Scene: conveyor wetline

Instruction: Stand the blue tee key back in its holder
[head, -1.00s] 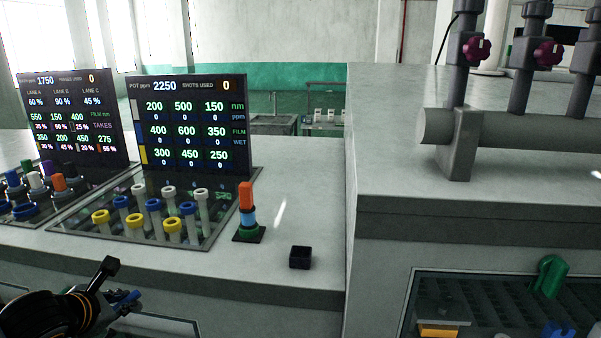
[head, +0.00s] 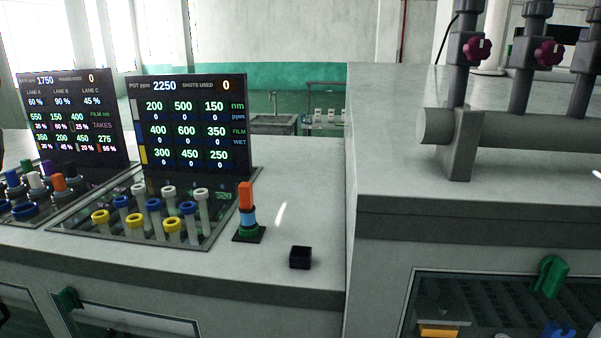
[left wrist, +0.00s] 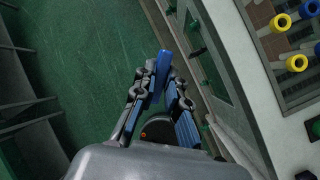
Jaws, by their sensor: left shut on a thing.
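In the left wrist view my left gripper (left wrist: 163,85) is shut on the blue tee key (left wrist: 164,63). A blue end of it sticks out past the fingertips, above the green floor and beside the counter front. The rest of the key is hidden by the fingers. In the head view the gripper and the key are out of sight. A small black block (head: 300,257), possibly the holder, sits on the counter near its front edge; I cannot tell whether it has a socket. My right gripper is not in view.
Racked vials with coloured rings (head: 172,225) and a stack light (head: 247,212) stand on the counter (head: 270,281) before two screens (head: 190,122). A green handle (head: 67,300) protrudes from the counter front. A taller grey unit (head: 480,215) stands at the right.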

